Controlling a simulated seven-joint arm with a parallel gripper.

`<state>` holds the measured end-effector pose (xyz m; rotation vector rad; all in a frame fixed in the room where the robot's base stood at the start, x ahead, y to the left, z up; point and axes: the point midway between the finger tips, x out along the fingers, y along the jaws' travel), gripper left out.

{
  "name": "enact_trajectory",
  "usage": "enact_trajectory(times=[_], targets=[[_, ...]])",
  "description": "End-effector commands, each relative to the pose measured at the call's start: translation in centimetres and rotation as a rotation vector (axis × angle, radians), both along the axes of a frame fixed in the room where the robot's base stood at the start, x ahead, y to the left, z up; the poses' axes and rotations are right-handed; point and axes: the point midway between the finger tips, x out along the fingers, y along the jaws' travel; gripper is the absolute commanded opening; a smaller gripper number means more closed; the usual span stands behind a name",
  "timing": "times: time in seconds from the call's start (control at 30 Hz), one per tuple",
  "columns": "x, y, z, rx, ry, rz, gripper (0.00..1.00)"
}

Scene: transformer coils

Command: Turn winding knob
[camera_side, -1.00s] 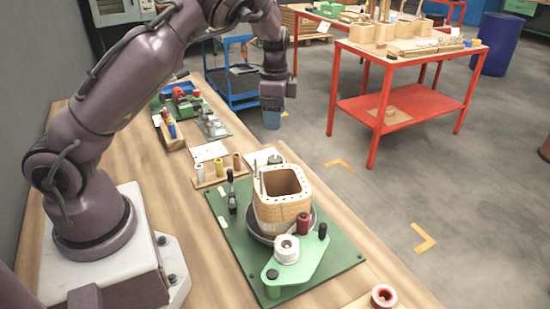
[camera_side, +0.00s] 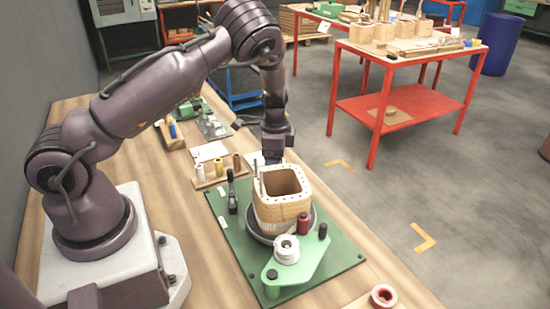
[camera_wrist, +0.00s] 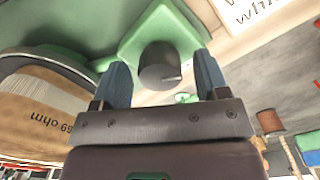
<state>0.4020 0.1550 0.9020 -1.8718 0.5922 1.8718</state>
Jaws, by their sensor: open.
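The black round winding knob (camera_wrist: 158,66) with a light pointer line sits on a green base. In the wrist view it lies between the two blue fingers of my open gripper (camera_wrist: 161,64), with gaps on both sides. I cannot tell whether the fingertips are down at its height. In the side view my gripper (camera_side: 271,157) points down behind the coil, and the knob is hidden there. The tan square coil former (camera_side: 281,212) stands on a round dark turntable on the green board (camera_side: 228,238). Its side, marked "69 ohm", shows at the left in the wrist view (camera_wrist: 40,105).
A black upright lever (camera_side: 232,192) stands left of the coil. A rack of small spools (camera_side: 219,170) stands behind left. A red ring (camera_side: 383,296) lies at front right.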

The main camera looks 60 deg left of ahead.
Motion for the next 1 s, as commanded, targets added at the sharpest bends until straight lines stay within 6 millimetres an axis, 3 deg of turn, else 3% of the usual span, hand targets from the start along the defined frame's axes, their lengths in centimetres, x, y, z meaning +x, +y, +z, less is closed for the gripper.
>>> enact_trajectory(times=[0.17,0.4,0.77,1.0], targets=[[0.01,0.02,0.01,0.001,-0.001,0.000,0.68],[0.01,0.02,0.04,0.001,-0.001,0.000,0.18],[0.00,0.04,0.07,0.001,0.000,-0.047,0.19],[0.00,0.06,0.10,0.003,0.000,-0.195,0.19]])
